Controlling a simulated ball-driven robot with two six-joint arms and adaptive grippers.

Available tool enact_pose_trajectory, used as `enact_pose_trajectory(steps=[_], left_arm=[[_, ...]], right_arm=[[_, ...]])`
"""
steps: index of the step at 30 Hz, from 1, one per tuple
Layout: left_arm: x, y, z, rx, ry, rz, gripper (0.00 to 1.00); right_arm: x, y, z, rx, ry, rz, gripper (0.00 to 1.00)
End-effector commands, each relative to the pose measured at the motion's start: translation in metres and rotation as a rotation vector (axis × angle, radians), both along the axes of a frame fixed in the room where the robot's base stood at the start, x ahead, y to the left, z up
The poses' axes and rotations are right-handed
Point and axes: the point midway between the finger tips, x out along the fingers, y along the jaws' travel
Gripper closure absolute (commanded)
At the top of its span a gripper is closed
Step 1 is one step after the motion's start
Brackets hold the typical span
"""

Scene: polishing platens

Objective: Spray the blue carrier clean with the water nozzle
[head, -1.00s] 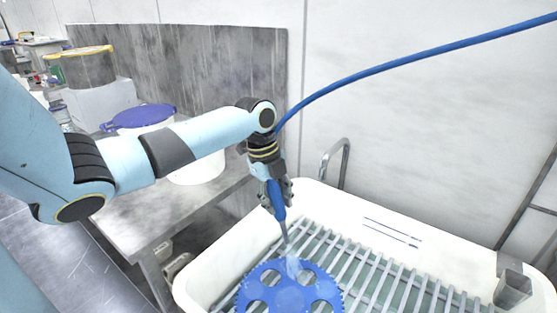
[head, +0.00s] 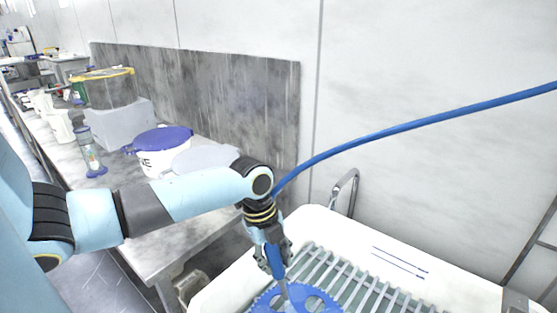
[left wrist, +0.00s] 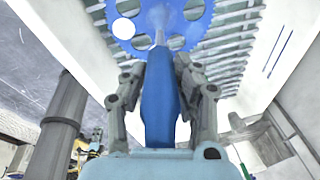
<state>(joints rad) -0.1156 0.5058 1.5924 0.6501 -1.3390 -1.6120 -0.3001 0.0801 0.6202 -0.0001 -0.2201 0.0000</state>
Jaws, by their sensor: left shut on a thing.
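The blue carrier (head: 318,302), a toothed disc with round holes, lies on the slatted rack in the white basin. The head view's bottom edge cuts it off; it also shows at the top of the left wrist view (left wrist: 122,9). My left gripper (head: 273,262) is shut on the blue water nozzle (head: 276,263), which points down at the carrier. In the left wrist view the nozzle (left wrist: 160,105) sits between both fingers (left wrist: 160,95), its thin tip over the disc. I cannot make out clear spray now. My right gripper is not in view.
A blue hose (head: 420,122) runs from my left wrist to the upper right. The white basin (head: 225,293) has a slatted rack (head: 355,282) and a metal rail (head: 347,190) behind it. A bench at left holds a blue-lidded bucket (head: 162,140) and a wash bottle (head: 90,155).

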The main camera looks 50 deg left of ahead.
Motion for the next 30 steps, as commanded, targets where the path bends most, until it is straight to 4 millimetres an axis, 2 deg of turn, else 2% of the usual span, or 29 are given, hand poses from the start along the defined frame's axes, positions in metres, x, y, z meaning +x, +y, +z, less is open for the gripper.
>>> enact_pose_trajectory(steps=[3, 30], left_arm=[[-0.010, -0.006, 0.002, -0.001, 0.001, 0.000, 1.00], [-0.076, -0.046, 0.000, 0.000, 0.000, 0.000, 1.00]], right_arm=[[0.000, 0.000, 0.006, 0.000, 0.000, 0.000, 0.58], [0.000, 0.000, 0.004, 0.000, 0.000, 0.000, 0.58]])
